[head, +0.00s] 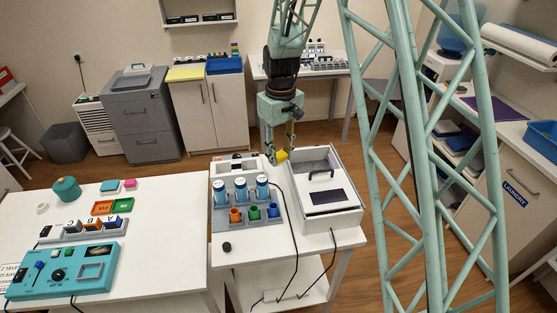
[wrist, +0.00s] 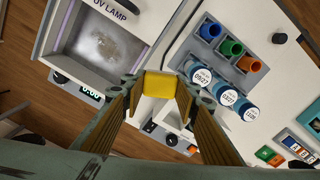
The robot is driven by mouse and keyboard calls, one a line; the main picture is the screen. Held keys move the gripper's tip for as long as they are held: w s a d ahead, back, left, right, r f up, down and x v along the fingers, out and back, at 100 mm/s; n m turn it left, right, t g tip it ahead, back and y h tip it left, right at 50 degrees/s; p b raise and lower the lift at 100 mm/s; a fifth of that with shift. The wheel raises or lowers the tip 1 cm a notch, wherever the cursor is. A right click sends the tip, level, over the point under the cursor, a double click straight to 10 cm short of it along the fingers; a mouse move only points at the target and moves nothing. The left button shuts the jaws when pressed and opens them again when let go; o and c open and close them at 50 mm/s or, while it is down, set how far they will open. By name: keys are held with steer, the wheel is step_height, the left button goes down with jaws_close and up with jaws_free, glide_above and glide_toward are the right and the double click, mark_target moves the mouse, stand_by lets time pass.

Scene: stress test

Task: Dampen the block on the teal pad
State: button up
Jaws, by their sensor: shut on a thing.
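My gripper (head: 279,152) is shut on a small yellow block (head: 282,155) above the back of the middle table. In the wrist view the yellow block (wrist: 160,84) sits between my two fingertips (wrist: 158,88), clear of the surfaces below. A small flat teal square, which looks like the teal pad (head: 110,185), lies on the left table, far from my gripper. A pink square (head: 130,184) lies beside it. I cannot tell whether a block sits on the teal one.
Capped bottles (head: 241,188) and coloured cups (head: 254,212) stand in a grey rack below my gripper. A white UV lamp box (head: 325,185) stands right of it. A teal device (head: 68,270) and lettered blocks (head: 73,226) are on the left table. My lattice column blocks the right.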

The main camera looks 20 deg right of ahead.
steer(key=shift+s+d+r+m+b, duration=0.1)
steer(key=shift+s+r+m+b, duration=0.2)
steer(key=shift+m, duration=0.4)
steer(key=shift+r+m+b, duration=0.15)
steer(key=shift+r+m, duration=0.3)
steer(key=shift+m, duration=0.25)
steer(key=shift+s+d+r+m+b, duration=0.1)
steer(key=shift+s+r+m+b, duration=0.2)
steer(key=shift+m, duration=0.4)
steer(key=shift+w+a, duration=0.15)
